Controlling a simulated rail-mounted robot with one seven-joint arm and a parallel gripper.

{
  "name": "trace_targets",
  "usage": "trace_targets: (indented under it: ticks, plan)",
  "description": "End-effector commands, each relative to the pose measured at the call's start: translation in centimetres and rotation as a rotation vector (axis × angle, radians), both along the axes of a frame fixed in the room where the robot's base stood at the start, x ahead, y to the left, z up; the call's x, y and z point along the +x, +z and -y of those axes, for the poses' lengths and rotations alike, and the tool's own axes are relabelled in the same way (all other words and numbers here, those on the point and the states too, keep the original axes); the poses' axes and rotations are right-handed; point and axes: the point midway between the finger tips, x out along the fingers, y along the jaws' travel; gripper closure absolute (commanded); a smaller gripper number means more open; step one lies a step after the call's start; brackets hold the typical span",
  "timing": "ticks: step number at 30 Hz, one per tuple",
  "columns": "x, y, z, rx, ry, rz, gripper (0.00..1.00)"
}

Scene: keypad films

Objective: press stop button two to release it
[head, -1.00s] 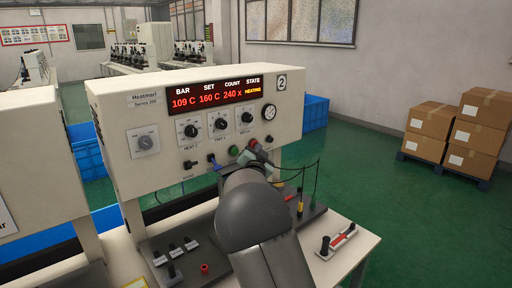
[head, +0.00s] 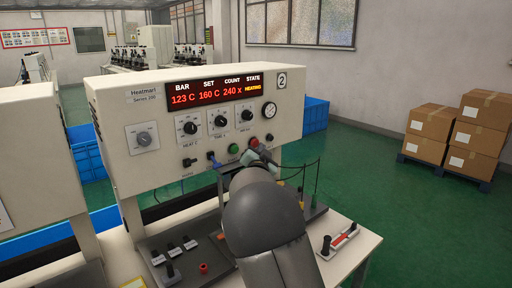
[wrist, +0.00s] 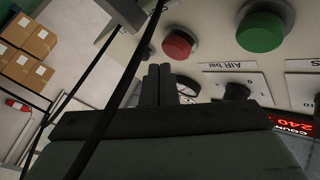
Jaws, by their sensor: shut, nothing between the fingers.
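The red stop button (head: 253,143) is on the lower front of the cream machine (head: 115,94) marked 2. It also shows in the wrist view as a round red cap (wrist: 178,45). I cannot tell whether it is latched in. The green button (head: 233,149) sits to its left, and to its right in the wrist view (wrist: 262,30). My gripper (wrist: 157,72) is shut and empty. In the wrist view its fingertips are a little below and left of the red button, with no visible contact. In the head view my arm hides part of the gripper.
The machine display (head: 214,91) reads BAR 123 C, SET 160 C, COUNT 240 x, HEATING. Dials, a gauge (head: 269,110) and a blue-tipped lever surround the buttons. Dark cables cross the wrist view at left. A bench (head: 362,244) lies below; cardboard boxes (head: 430,121) stand at right.

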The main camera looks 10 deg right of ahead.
Motion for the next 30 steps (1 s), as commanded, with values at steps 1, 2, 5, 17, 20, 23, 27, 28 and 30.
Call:
trace_targets:
  ticks: [1,2,5,17,20,23,27,28,30]
  plan:
    - [0.0,0.0,0.0,0.0,0.0,0.0,1.0]
    - [0.0,0.0,0.0,0.0,0.0,0.0,1.0]
    - [-0.1,0.0,0.1,0.0,0.0,0.0,1.0]
    - [-3.1,-0.3,2.0,0.001,-0.002,0.001,1.0]
    - [-3.8,-0.2,2.4,0.001,0.0,0.001,1.0]
    - [-4.2,-0.1,2.7,0.0,-0.001,-0.001,1.0]
    - [-4.2,0.0,2.7,0.0,-0.001,-0.001,1.0]
    - [-4.2,0.0,2.7,0.0,-0.001,-0.001,1.0]
    - [-4.2,0.0,2.7,0.0,-0.001,-0.001,1.0]
